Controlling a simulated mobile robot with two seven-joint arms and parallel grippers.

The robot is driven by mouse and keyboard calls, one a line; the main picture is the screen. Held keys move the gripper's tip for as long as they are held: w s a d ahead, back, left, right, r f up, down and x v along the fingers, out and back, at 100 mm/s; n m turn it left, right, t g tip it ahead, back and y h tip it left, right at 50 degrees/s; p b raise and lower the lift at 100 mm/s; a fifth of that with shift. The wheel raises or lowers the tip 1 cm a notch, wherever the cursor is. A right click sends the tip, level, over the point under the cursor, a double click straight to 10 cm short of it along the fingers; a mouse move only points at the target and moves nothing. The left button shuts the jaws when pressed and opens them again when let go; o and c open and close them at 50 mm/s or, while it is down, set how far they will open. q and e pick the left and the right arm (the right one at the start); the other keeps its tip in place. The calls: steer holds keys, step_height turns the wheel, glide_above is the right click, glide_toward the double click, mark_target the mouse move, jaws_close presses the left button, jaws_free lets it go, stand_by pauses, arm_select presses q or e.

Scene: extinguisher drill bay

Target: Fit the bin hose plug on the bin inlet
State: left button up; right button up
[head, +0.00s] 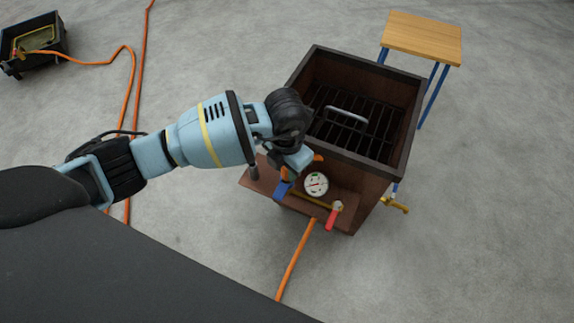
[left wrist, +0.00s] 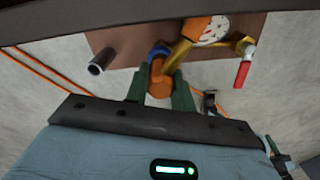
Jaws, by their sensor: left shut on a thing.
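My left gripper (head: 289,170) is at the near left side of the brown bin (head: 340,162), over its front ledge. In the left wrist view its green fingers (left wrist: 160,92) are shut on an orange plug (left wrist: 158,84). A blue collar (left wrist: 158,50) is right at the plug's far end, beside a brass pipe (left wrist: 178,57). The blue piece also shows in the head view (head: 282,189). I cannot tell whether the plug is seated or only touching, or which fitting is the inlet.
A dial gauge (head: 316,184) and a red handle (head: 332,218) sit close to the gripper. A grey pipe stub (left wrist: 99,62) sticks out nearby. An orange hose (head: 294,262) runs along the floor. A wooden-topped stand (head: 424,38) is behind; a black crate (head: 36,60) is far left.

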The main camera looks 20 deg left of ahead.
arm_select(q)
steer(key=shift+f, duration=0.4)
steer(key=shift+f, duration=0.2)
stand_by(0.3)
steer(key=o, duration=1.1)
steer(key=shift+r, duration=0.55)
step_height(320, 180, up, 6)
steer(key=shift+r+p, duration=0.1)
steer(key=shift+p, duration=0.9)
steer(key=shift+r, duration=0.3)
